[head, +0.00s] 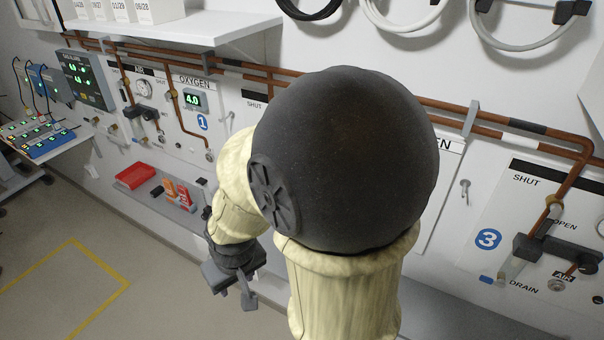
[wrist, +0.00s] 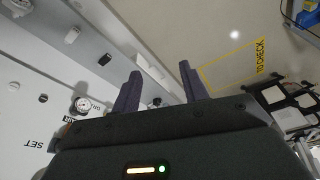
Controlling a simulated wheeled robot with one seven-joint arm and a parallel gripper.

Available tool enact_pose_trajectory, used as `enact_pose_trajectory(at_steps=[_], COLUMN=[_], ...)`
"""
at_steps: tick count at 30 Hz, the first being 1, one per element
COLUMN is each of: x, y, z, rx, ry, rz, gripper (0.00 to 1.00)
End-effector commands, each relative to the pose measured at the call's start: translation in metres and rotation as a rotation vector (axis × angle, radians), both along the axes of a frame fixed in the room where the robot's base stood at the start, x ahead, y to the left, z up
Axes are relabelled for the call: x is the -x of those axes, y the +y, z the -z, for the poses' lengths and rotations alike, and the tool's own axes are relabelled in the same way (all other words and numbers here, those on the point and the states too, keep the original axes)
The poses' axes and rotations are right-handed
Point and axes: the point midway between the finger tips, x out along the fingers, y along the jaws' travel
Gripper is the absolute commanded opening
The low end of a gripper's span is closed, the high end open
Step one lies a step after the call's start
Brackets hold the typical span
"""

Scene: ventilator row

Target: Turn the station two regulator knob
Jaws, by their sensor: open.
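My gripper (head: 236,285) hangs low in front of the wall, left of my large dark arm joint in the head view. Its two dark fingers (wrist: 160,85) are apart in the wrist view, with nothing between them. The station two panel (head: 440,190) is mostly hidden behind my arm in the head view, and I cannot make out its regulator knob there. The wrist view shows a wall panel upside down on the left, with a round fitting (wrist: 82,104) near a DRAIN label and a SET label (wrist: 38,143). I cannot tell which station that is.
Station one (head: 202,123) is on the left and station three (head: 488,239) on the right. Copper pipes (head: 330,90) run along the wall. A ledge holds a red tray (head: 134,176). A shelf (head: 190,30) juts out above. The floor (head: 150,270) at lower left is clear.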

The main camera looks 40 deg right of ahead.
Motion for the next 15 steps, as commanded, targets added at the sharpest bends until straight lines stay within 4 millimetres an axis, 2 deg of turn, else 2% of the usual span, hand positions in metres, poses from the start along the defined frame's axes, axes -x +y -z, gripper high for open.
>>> enact_pose_trajectory(at_steps=[1, 2, 4, 7, 11, 15], x=[-0.001, -0.003, -0.011, -0.032, -0.076, -0.125], y=[0.0, 0.001, 0.003, 0.005, 0.004, -0.013], z=[0.001, 0.001, 0.004, 0.011, 0.021, 0.029], rx=[-0.002, -0.005, -0.018, -0.049, -0.092, -0.097], ry=[-0.004, -0.009, -0.033, -0.101, -0.25, -0.441], rz=[0.003, 0.007, 0.027, 0.088, 0.229, 0.423], gripper=[0.54, 0.58, 0.58, 0.58, 0.58, 0.58])
